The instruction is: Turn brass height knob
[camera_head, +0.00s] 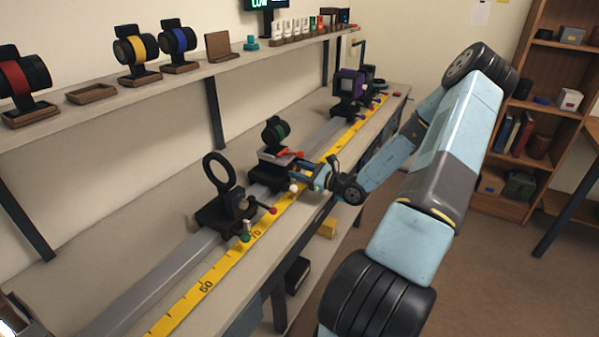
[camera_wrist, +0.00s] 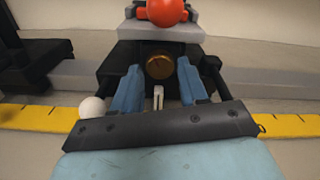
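The brass height knob (camera_wrist: 159,66) is a round brass disc on the front of a black carriage (camera_wrist: 107,66). My gripper (camera_wrist: 157,74) is open, with one blue finger on each side of the knob's lower part. The knob appears between or just beyond the fingertips; I cannot tell whether they touch it. In the head view my gripper (camera_head: 308,169) reaches the same carriage (camera_head: 262,178) from the right, and the knob cannot be made out there. The carriage bears a grey plate, an orange-red knob (camera_wrist: 166,10) and a green-ringed lens (camera_head: 276,131).
A white ball knob (camera_wrist: 92,108) sits close beside my left finger. A carriage with an empty black ring (camera_head: 217,171) stands nearer on the rail (camera_head: 150,287). A purple-framed carriage (camera_head: 348,84) stands farther along. A yellow scale (camera_head: 218,274) runs beside the rail.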

